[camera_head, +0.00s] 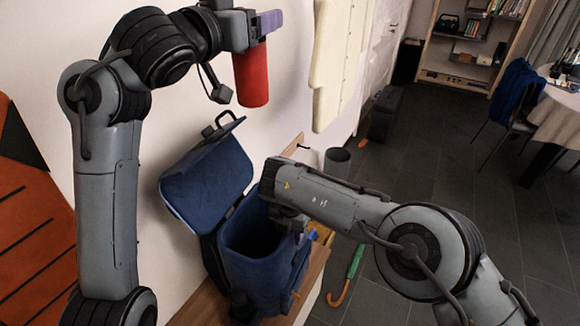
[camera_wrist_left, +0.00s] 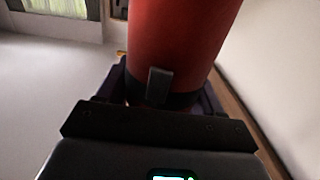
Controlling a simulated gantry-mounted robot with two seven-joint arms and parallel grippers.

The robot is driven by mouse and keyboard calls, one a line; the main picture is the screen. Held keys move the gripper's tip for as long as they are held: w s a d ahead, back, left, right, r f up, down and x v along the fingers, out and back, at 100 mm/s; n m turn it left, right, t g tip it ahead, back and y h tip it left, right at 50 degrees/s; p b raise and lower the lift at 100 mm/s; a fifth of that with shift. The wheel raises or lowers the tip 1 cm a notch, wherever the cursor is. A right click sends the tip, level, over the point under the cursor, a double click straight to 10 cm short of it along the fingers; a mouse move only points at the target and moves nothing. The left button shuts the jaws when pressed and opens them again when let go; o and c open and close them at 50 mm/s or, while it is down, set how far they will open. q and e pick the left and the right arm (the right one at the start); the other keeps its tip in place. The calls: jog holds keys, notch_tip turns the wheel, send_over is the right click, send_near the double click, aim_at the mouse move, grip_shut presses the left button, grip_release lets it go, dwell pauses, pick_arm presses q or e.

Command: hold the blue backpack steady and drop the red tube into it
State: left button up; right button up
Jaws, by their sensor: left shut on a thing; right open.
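The red tube (camera_head: 252,77) hangs upright in the head view, high against the wall. My left gripper (camera_head: 260,28) is shut on its upper end; the tube also fills the top middle of the left wrist view (camera_wrist_left: 180,40). The blue backpack (camera_head: 262,281) stands below on a wooden bench, its main compartment open upward and its flap (camera_head: 208,175) folded back toward the wall. The tube is above the backpack, clear of it. My right gripper (camera_head: 297,230) is at the right rim of the opening, jaws open; its fingertips are partly hidden, and I cannot tell whether they touch the fabric.
The wooden bench (camera_head: 206,307) runs along the white wall. A cream garment (camera_head: 338,60) hangs right of the tube. An umbrella with an orange handle (camera_head: 338,296) and a grey bin (camera_head: 337,160) are beyond the bench. An orange item (camera_head: 35,225) is at left.

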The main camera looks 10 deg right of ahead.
grip_shut()
dwell(0.3)
dwell(1.2)
